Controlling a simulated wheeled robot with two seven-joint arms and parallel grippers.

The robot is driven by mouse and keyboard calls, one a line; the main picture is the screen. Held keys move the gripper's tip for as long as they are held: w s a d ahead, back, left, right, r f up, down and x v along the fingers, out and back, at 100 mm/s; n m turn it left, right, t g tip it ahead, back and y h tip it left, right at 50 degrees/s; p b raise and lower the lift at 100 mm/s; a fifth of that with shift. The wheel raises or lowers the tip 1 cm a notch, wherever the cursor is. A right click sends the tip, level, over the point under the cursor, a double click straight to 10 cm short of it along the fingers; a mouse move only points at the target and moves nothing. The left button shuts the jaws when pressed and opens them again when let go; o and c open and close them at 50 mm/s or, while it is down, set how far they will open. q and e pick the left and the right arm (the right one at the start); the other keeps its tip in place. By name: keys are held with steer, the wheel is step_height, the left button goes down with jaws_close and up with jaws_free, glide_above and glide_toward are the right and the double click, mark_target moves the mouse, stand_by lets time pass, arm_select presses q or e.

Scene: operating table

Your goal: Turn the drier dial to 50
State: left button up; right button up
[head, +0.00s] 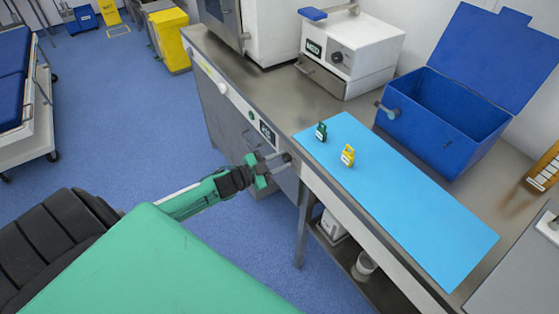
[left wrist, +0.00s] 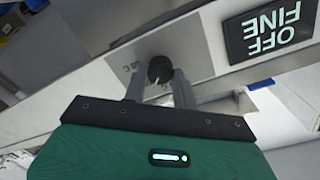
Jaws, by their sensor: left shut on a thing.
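The drier's dial is a dark round knob (left wrist: 159,69) with a pale mark, on the grey front panel in the left wrist view. A small black display (left wrist: 268,27) beside it reads OFF and FINE, upside down. In the head view the display (head: 268,131) is on the counter's front, too small to read surely. My left gripper (head: 274,164) reaches this front from the left, and the dial is mostly hidden by it there. In the left wrist view the fingers (left wrist: 160,88) are on either side of the dial, shut on it. My right gripper is not in view.
A blue mat (head: 420,220) on the counter bears a green tag (head: 321,132) and a yellow tag (head: 347,156). A white box with a knob (head: 350,45) and an open blue bin (head: 440,115) stand behind.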

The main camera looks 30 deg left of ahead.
arm_select(q)
steer(key=shift+m, duration=1.1)
steer(key=o, duration=1)
